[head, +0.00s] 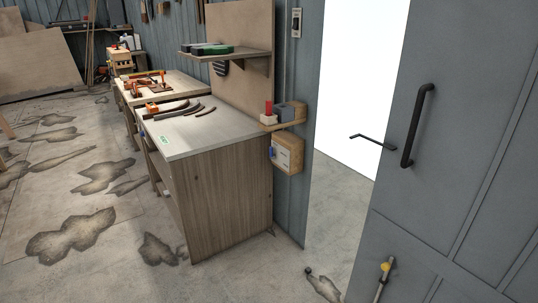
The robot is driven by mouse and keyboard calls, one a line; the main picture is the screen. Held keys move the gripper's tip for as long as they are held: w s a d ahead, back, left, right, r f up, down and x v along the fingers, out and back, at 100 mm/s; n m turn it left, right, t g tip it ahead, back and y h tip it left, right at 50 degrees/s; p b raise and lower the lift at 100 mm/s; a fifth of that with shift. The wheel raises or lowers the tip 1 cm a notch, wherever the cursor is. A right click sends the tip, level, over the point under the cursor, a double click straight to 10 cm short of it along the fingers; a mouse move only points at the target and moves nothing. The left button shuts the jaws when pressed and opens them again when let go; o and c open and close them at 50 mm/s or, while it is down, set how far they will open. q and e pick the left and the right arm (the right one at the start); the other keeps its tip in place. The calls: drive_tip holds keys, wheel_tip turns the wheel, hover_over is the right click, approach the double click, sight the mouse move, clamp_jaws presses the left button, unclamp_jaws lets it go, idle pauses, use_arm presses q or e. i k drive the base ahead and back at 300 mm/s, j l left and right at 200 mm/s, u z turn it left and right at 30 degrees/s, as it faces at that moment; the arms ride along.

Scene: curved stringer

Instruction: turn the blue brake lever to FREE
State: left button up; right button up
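A small blue lever (271,153) shows at the left side of a wooden box with a pale front plate (289,155). The box is fixed to the wall just right of the near workbench. The lever looks roughly upright, but it is too small to read its setting or any lettering. Neither of my grippers is in view.
The near workbench (205,133) holds curved strips, with a shelf above. A small wooden ledge (290,118) carries a red item and a grey block. A grey door (450,130) with a black handle stands at the right, beside a bright opening. Stained floor at left is open.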

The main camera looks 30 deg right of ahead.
sight(271, 156)
drive_tip(key=i+l+z, duration=0.35)
drive_tip(key=i, duration=1.15)
drive_tip(key=i+j+z, duration=0.25)
drive_tip(key=i+z, duration=0.15)
drive_tip(key=i, duration=1.05)
